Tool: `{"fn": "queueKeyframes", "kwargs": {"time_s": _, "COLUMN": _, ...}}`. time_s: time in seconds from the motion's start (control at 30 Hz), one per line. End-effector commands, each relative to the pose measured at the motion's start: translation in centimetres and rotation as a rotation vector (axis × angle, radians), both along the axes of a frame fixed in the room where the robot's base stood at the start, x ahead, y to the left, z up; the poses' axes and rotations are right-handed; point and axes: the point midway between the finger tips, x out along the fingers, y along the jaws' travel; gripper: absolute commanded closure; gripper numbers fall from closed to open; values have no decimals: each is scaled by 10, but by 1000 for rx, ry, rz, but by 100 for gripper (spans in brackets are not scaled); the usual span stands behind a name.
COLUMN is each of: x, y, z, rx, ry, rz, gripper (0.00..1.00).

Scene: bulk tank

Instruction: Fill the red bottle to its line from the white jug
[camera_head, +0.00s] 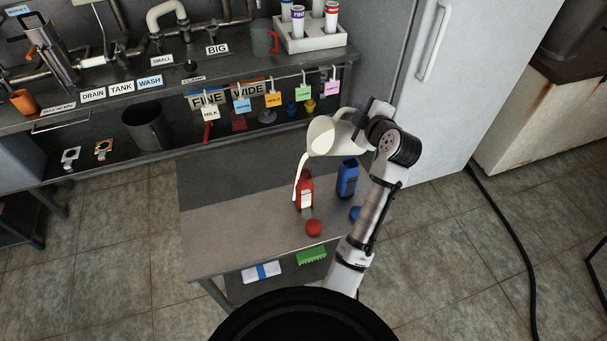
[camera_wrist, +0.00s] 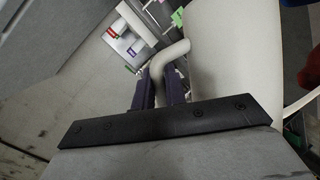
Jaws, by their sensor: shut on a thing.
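My gripper (camera_head: 362,122) is shut on the jug. In the wrist view the fingers (camera_wrist: 160,88) close around the handle of the jug (camera_wrist: 235,55). A red cap (camera_head: 314,228) lies on the table in front of the bottle.
A blue bottle (camera_head: 347,178) stands right of the red one, with a blue cap (camera_head: 355,213) beside my arm. A green brush (camera_head: 311,256) lies on the lower shelf. Behind is a bench (camera_head: 170,100) with hanging tags. The table's left part is clear.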

Motion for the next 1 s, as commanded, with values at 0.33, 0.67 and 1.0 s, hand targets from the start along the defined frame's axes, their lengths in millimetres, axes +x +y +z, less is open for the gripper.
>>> {"fn": "queueKeyframes", "kwargs": {"time_s": 0.33, "x": -1, "y": 1, "z": 2, "rx": -18, "ry": -12, "rz": 0, "gripper": 100}}
{"fn": "queueKeyframes", "kwargs": {"time_s": 0.67, "x": -1, "y": 3, "z": 3, "rx": -32, "ry": -21, "rz": 0, "gripper": 100}}
{"fn": "queueKeyframes", "kwargs": {"time_s": 1.0, "x": -2, "y": 4, "z": 4, "rx": -50, "ry": -30, "rz": 0, "gripper": 100}}
